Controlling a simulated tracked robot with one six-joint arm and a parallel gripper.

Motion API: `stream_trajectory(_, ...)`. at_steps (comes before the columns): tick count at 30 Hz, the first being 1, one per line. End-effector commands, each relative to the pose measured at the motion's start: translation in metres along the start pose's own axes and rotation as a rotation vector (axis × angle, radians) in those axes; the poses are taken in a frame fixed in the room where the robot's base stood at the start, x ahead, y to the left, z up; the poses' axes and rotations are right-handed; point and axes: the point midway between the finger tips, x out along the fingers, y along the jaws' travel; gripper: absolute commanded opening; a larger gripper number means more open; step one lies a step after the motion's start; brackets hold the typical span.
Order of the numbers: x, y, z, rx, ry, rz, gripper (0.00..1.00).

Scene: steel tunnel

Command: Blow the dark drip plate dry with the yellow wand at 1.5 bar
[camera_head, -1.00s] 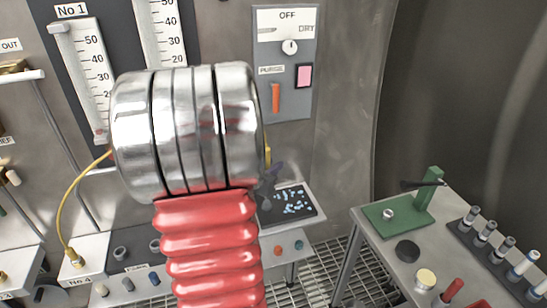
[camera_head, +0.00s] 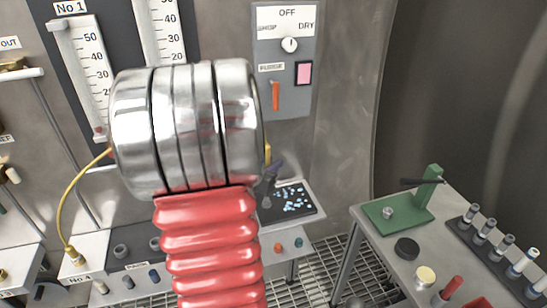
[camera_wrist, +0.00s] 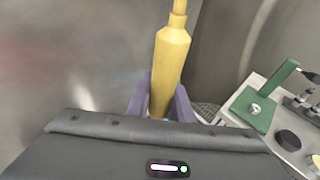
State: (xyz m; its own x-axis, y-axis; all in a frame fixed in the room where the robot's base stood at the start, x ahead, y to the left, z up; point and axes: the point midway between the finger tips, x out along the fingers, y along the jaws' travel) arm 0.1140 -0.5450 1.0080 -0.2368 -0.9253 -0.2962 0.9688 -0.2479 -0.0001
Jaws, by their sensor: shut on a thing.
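The yellow wand (camera_wrist: 172,60) stands up out of my gripper (camera_wrist: 161,104) in the wrist view, its narrow end at the top edge. The purple fingers are shut on it. In the head view a small yellow strip of the wand (camera_head: 267,152) and part of my dark gripper (camera_head: 271,174) show past my arm's right side. The dark drip plate (camera_head: 310,209) lies on a small shelf below, beside the gripper, with many pale blue drops on it. My arm hides its left part. I cannot tell whether the wand points at the plate.
A grey panel (camera_head: 284,95) with a knob (camera_head: 289,45), orange lever (camera_head: 276,95) and pink button (camera_head: 304,73) is on the wall. Scale No 1 (camera_head: 97,62) is at left. A yellow hose (camera_head: 64,205) runs behind my arm. A bench (camera_head: 375,250) with a green stand (camera_head: 424,208) is right.

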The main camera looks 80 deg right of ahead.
Motion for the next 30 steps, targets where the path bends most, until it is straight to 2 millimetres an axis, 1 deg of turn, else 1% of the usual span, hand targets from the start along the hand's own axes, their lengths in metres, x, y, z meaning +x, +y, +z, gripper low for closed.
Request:
stream_trajectory(12,0.000,0.001,0.000,0.000,0.000,0.001,0.00)
stream_trajectory(16,-0.004,0.008,-0.002,-0.004,0.000,0.013,0.00)
stream_trajectory(20,-0.015,0.028,-0.006,-0.015,0.000,0.047,0.00)
stream_trajectory(27,-0.050,0.081,-0.021,-0.045,0.000,0.143,0.00)
stream_trajectory(30,-0.064,0.100,-0.027,-0.056,0.000,0.180,0.00)
